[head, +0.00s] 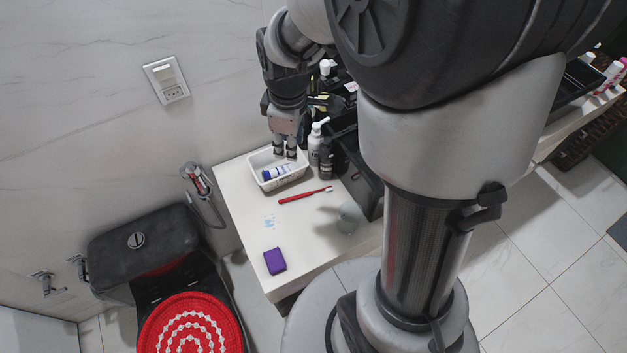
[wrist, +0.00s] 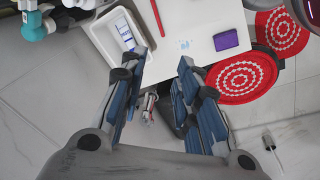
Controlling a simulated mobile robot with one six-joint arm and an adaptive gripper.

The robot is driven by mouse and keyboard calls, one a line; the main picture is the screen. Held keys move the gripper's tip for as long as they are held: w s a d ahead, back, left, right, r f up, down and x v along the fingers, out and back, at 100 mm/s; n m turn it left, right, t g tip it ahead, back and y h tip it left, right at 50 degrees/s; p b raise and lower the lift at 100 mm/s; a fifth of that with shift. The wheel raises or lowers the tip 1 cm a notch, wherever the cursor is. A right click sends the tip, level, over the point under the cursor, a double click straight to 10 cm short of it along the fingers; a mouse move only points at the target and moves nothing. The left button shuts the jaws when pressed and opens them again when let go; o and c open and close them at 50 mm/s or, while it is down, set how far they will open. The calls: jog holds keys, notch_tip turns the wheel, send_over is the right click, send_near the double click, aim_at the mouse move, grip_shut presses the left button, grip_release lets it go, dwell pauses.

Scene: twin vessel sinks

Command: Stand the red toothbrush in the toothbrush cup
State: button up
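The red toothbrush (head: 303,194) lies flat on the white counter, its pale bristle end pointing right in the head view. Part of its red handle (wrist: 157,17) shows at the top of the wrist view. A small grey, see-through cup (head: 349,216), which looks like the toothbrush cup, stands near the counter's right side; I cannot make it out in the wrist view. My gripper (head: 285,152) is above the white basket, apart from the toothbrush. In the wrist view its fingers (wrist: 163,66) are spread with nothing between them.
The white basket (head: 262,162) holds a blue-and-white tube (head: 277,172). A white pump bottle (head: 316,140) and dark bottle (head: 326,162) stand beside it. A purple block (head: 275,261) lies near the counter's front. The counter (head: 305,232) is clear between block and toothbrush, except small blue spots.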

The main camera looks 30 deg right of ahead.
jog(key=s+a+r+m+t, duration=0.1)
jog(key=s+a+r+m, duration=0.1)
jog(key=s+r+m, duration=0.3)
jog(key=s+a+r+m+t, duration=0.1)
jog(key=s+r+m, duration=0.3)
jog(key=s, duration=1)
notch_tip(320, 180, up, 3)
jog(key=shift+a+r+m+t, duration=0.1)
jog(key=shift+a+m+t, duration=0.3)
jog(key=shift+a, duration=0.1)
